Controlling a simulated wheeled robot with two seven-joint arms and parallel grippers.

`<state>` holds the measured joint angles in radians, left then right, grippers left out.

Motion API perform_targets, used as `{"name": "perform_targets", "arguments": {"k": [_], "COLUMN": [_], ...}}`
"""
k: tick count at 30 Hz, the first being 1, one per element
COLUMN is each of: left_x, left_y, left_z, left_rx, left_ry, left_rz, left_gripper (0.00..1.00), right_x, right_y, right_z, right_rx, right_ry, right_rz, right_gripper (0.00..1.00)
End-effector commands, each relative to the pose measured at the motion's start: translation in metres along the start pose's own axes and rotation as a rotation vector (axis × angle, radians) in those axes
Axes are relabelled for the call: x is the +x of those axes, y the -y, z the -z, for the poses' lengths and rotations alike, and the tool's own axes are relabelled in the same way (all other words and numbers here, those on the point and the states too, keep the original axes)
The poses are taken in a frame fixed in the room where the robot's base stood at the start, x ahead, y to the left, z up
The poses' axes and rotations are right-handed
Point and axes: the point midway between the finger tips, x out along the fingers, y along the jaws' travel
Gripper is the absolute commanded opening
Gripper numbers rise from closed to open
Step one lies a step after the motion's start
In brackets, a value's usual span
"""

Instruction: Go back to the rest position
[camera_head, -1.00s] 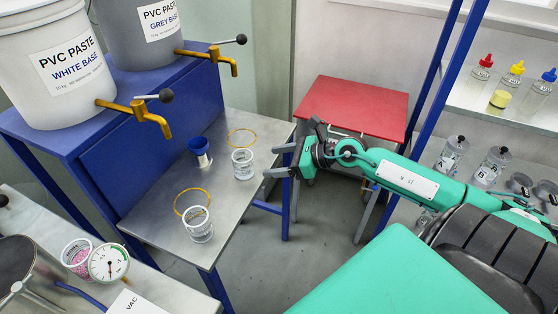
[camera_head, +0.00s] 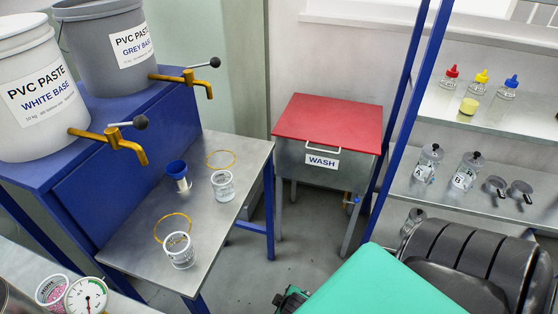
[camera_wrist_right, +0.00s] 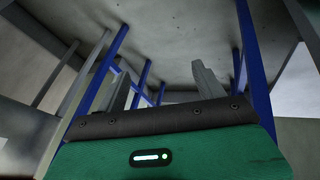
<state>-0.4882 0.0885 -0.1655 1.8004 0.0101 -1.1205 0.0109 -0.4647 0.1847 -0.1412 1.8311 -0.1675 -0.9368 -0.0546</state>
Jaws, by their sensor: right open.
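My right gripper (camera_wrist_right: 163,80) shows in the right wrist view with its two grey fingers apart and nothing between them. Bare floor and blue frame legs lie beyond it. My left gripper is not in view. One clear cup (camera_head: 223,186) stands on the steel bench (camera_head: 140,228), and another clear cup (camera_head: 179,251) stands nearer, beside a yellow ring (camera_head: 172,228).
A red-lidded WASH box (camera_head: 328,125) stands beyond the bench, with open floor (camera_head: 255,262) before it. A blue post (camera_head: 408,110) and shelves (camera_head: 455,200) with bottles are at right. Paste buckets (camera_head: 35,95) with yellow taps stand at left.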

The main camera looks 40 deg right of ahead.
Motion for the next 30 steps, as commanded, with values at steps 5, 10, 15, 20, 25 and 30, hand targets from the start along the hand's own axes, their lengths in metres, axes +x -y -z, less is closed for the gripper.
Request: {"name": "perform_targets", "arguments": {"k": [5, 10, 15, 20, 25, 30], "left_x": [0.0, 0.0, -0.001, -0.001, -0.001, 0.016], "left_y": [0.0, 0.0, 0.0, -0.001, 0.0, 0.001], "left_z": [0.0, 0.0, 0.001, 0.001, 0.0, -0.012], "left_rx": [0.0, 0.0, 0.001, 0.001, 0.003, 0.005], "left_ry": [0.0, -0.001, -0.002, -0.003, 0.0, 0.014], "left_rz": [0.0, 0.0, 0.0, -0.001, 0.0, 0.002], "left_gripper": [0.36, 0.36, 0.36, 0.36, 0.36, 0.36], "right_x": [-0.007, -0.011, -0.01, -0.01, -0.01, 0.003], "right_y": [0.081, 0.097, 0.096, 0.096, 0.096, 0.101], "right_z": [-0.033, -0.039, -0.039, -0.038, -0.039, -0.053], "right_rx": [0.175, 0.209, 0.206, 0.205, 0.204, 0.199], "right_ry": [0.178, 0.219, 0.217, 0.216, 0.217, 0.229], "right_rz": [0.208, 0.254, 0.251, 0.25, 0.249, 0.248], "right_gripper": [0.7, 0.7, 0.7, 0.7, 0.7, 0.7]}}
